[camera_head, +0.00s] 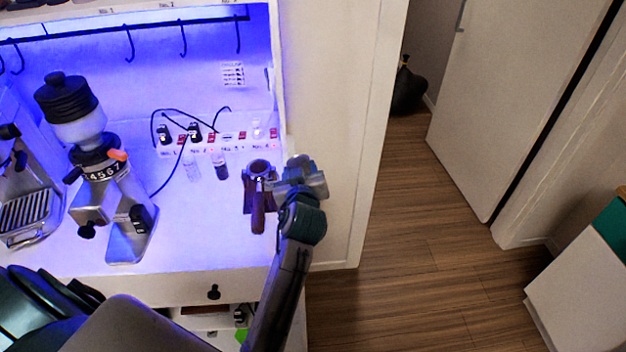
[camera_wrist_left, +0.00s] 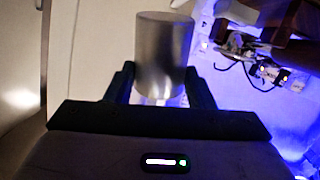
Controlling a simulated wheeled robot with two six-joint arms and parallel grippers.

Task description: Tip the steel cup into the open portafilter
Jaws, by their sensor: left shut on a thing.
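The steel cup (camera_wrist_left: 165,55) is a plain metal cylinder between the two fingers of my left gripper (camera_wrist_left: 160,88) in the left wrist view. In the head view my left gripper (camera_head: 300,180) is just right of the portafilter, shut on the cup, which is hard to make out there. The open portafilter (camera_head: 258,168) sits on a brown stand near the counter's right end, its dark handle (camera_head: 258,215) pointing toward the front. I cannot see the cup's contents. My right gripper is not in view.
A grinder (camera_head: 105,170) and an espresso machine (camera_head: 28,210) stand to the left on the white counter (camera_head: 195,235). Two small vials (camera_head: 220,166) and a socket strip with cables (camera_head: 215,142) are behind. The cabinet's side wall (camera_head: 335,130) is close right of the gripper.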

